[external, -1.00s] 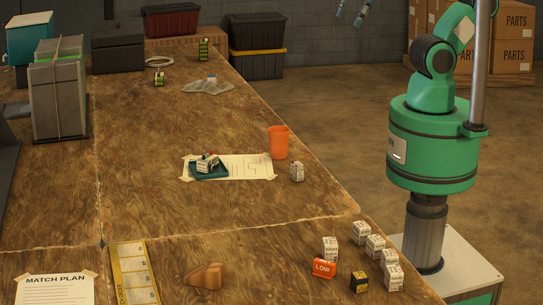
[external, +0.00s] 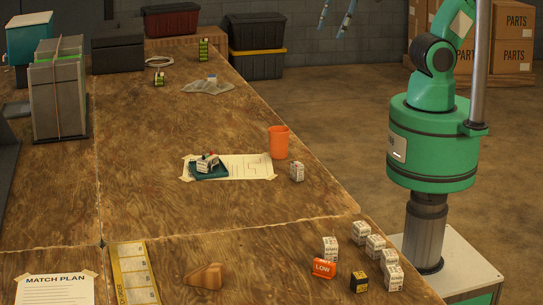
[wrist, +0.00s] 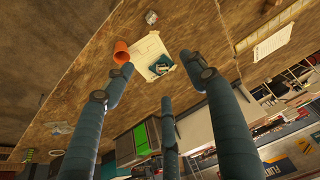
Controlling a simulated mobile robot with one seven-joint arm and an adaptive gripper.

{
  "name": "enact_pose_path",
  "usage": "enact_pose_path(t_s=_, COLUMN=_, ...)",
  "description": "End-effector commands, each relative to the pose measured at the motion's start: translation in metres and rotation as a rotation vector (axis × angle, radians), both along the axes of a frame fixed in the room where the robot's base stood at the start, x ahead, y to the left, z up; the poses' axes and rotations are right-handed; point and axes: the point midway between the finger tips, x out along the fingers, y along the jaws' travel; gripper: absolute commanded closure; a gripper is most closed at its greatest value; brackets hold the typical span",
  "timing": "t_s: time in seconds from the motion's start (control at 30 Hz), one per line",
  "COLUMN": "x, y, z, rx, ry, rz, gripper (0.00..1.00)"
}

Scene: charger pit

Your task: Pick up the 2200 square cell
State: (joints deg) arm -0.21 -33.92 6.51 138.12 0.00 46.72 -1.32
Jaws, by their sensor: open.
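Several white, printed block-shaped cells (external: 359,232) stand at the front right of the bench; their labels are too small to tell which is the 2200 square cell. A black-and-yellow cell (external: 360,281) stands among them. Another white cell (external: 297,172) stands alone by the orange cup, and shows in the wrist view (wrist: 151,17). A small teal tray (external: 194,172) holds cell-like items; it also shows in the wrist view (wrist: 161,59). My gripper (external: 331,30) is open and empty, high up at the top edge; its spread fingers show in the wrist view (wrist: 156,62).
The orange cup (external: 278,143) stands beside a taped paper sheet (external: 245,168). A red LOW marker (external: 323,268) and wooden wedge (external: 205,276) lie at the front. A grey box (external: 57,98) stands left. The bench's middle is mostly clear.

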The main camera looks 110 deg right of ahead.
Motion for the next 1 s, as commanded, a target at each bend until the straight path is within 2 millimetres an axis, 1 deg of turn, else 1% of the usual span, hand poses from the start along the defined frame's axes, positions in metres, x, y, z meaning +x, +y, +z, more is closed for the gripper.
enact_pose_path(t_s=0.03, x=0.011, y=0.0, z=-0.011, rx=-0.002, ry=0.025, rz=0.005, gripper=0.44)
enact_pose_path(t_s=0.2, x=0.043, y=0.001, z=-0.045, rx=-0.007, ry=0.085, rz=0.021, gripper=0.44)
enact_pose_path(t_s=0.37, x=0.07, y=0.002, z=-0.083, rx=-0.011, ry=0.141, rz=0.035, gripper=0.44)
enact_pose_path(t_s=0.5, x=0.089, y=0.003, z=-0.121, rx=-0.014, ry=0.191, rz=0.049, gripper=0.44)
enact_pose_path(t_s=0.57, x=0.096, y=0.004, z=-0.138, rx=-0.016, ry=0.212, rz=0.054, gripper=0.44)
enact_pose_path(t_s=0.73, x=0.112, y=0.005, z=-0.19, rx=-0.019, ry=0.27, rz=0.071, gripper=0.44)
enact_pose_path(t_s=0.9, x=0.12, y=0.006, z=-0.244, rx=-0.021, ry=0.329, rz=0.087, gripper=0.44)
enact_pose_path(t_s=1.0, x=0.121, y=0.006, z=-0.272, rx=-0.022, ry=0.356, rz=0.095, gripper=0.44)
